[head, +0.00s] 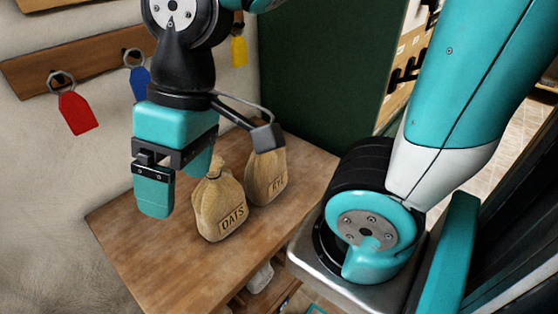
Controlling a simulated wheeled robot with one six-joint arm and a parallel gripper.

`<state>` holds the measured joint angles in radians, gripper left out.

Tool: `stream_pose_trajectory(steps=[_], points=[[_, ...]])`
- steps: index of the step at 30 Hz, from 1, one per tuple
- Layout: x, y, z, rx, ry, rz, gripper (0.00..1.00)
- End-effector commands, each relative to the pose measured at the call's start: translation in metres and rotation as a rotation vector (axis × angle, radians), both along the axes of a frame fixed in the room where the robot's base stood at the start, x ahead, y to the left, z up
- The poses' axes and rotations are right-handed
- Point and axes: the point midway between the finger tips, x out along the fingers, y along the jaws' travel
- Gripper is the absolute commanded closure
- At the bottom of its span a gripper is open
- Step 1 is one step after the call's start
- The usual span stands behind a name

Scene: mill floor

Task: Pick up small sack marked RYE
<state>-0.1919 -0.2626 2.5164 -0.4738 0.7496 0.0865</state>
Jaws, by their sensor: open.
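The small sack marked RYE (266,178) stands upright on the wooden table, its top partly hidden by a dark part mounted on my wrist. Its label is small but reads as RYE. A second small sack marked OATS (221,211) stands just left of it and nearer to me. My gripper (177,188) points down left of the OATS sack, with its two teal fingers apart and nothing seen between them. The right finger is close to the OATS sack; I cannot tell whether they touch. The OATS sack lies between my gripper and the RYE sack in the picture.
The wooden table (170,265) is bare in front and at the left. A wooden rail with a red tag (77,112), a blue tag (141,82) and a yellow tag (239,50) is on the wall. A dark green panel (315,75) stands behind the table.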

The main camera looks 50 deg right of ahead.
Motion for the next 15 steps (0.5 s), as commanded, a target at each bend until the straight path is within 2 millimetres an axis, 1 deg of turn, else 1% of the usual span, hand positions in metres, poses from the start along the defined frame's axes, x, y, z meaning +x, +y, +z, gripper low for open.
stream_pose_trajectory(steps=[1,2,3,4,5,6,7,8,9,11,12,15], points=[[0.020,-0.014,0.004,-0.011,0.039,-0.127,0.12],[0.033,-0.025,0.005,-0.018,0.067,-0.221,0.12],[0.052,-0.043,0.007,-0.027,0.108,-0.361,0.12],[0.066,-0.059,0.007,-0.034,0.144,-0.476,0.12],[0.079,-0.076,0.008,-0.038,0.180,-0.596,0.12],[0.095,-0.103,0.007,-0.043,0.231,-0.758,0.12],[0.106,-0.124,0.007,-0.045,0.267,-0.879,0.12],[0.114,-0.145,0.006,-0.047,0.304,-0.998,0.12],[0.122,-0.174,0.003,-0.047,0.353,-1.152,0.12],[0.130,-0.215,0.000,-0.045,0.422,-1.364,0.12],[0.132,-0.241,-0.003,-0.042,0.463,-1.491,0.12],[0.130,-0.293,-0.011,-0.034,0.550,-1.747,0.12]])
